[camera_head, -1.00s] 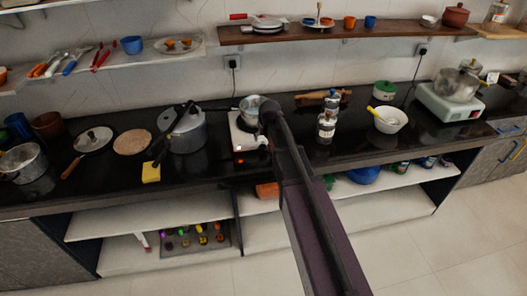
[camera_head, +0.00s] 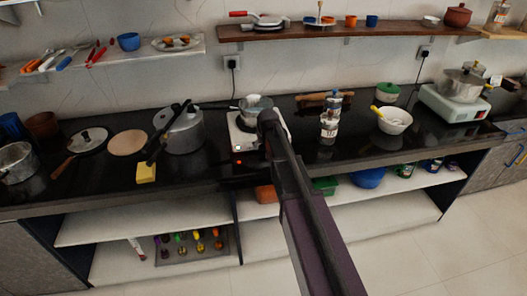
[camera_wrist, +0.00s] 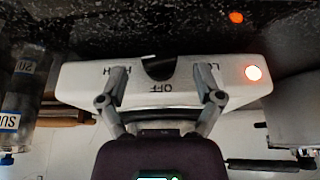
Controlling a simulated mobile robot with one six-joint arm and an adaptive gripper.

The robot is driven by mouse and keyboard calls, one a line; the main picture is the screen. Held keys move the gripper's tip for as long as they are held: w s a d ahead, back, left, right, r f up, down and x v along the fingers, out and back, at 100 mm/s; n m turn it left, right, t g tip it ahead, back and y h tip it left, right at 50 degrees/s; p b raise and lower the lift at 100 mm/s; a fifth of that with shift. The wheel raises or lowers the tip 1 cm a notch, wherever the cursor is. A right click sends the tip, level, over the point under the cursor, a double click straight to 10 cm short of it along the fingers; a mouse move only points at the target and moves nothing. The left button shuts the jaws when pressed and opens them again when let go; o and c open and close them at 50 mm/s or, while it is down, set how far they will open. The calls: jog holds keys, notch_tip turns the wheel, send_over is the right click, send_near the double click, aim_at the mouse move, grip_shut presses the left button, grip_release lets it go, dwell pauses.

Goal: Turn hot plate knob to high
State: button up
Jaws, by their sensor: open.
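The white hot plate (camera_head: 236,144) stands on the black counter with a metal pan (camera_head: 257,104) on it. In the wrist view, the hot plate's front panel (camera_wrist: 88,88) carries a dark knob (camera_wrist: 158,68) between lettering that reads like HIGH on the left and LOW on the right, with OFF beside it. Contact and the knob's exact setting are unclear. In the head view my arm hides the gripper and knob.
Labelled jars (camera_head: 328,128) stand to the right of the hot plate, and a pressure cooker (camera_head: 185,132) to its left. A yellow sponge (camera_head: 146,173) lies near the front edge. A white bowl (camera_head: 393,120) is farther right. Open shelves (camera_head: 140,222) are below the counter.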

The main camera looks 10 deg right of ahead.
jog(key=shift+w+f, duration=0.15)
jog(key=shift+f, duration=0.3)
jog(key=c, duration=1.2)
